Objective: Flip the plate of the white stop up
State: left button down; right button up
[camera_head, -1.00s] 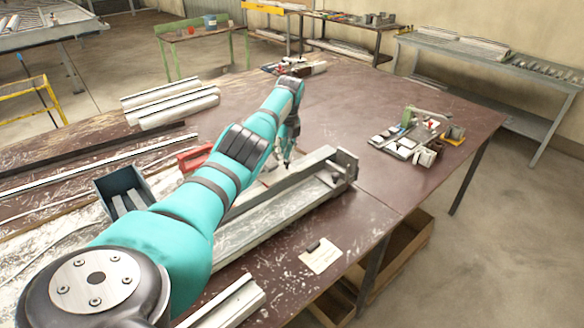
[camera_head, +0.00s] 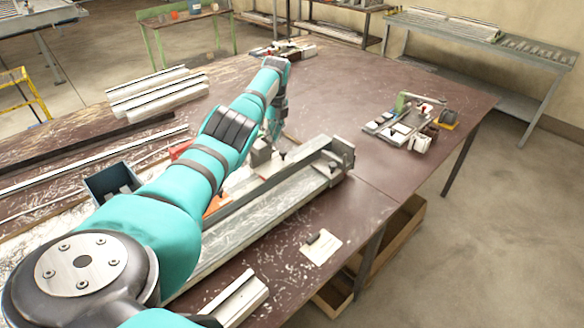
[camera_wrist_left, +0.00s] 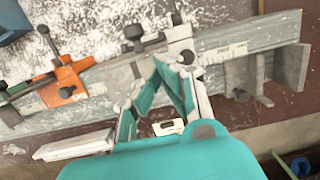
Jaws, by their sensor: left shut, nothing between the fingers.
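The white stop (camera_wrist_left: 180,44) sits across the long grey rail (camera_wrist_left: 240,38) in the left wrist view, with a dark knob at its left. In the head view a grey-white block by the rail (camera_head: 300,165) is probably the same stop (camera_head: 262,152), partly hidden by my arm. I cannot make out clearly how its plate lies. My left gripper (camera_wrist_left: 172,62) is shut and empty, its fingertips close against the stop's near side; contact is unclear. In the head view the left gripper (camera_head: 271,140) is seen from behind, beside the rail. My right gripper is not in view.
An orange stop (camera_wrist_left: 66,82) is on the same rail to the left. An end block (camera_head: 338,153) closes the rail's right end. A white card with a dark piece (camera_head: 320,246) lies near the front edge. The bench to the right of the rail is mostly clear.

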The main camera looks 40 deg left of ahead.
pick_arm(q)
jog(key=shift+a+r, duration=0.5)
notch_tip(320, 180, up, 11)
jog(key=d, duration=0.2)
jog(key=shift+d, duration=0.3)
jog(key=shift+d, duration=0.1)
jog(key=shift+f, duration=0.1)
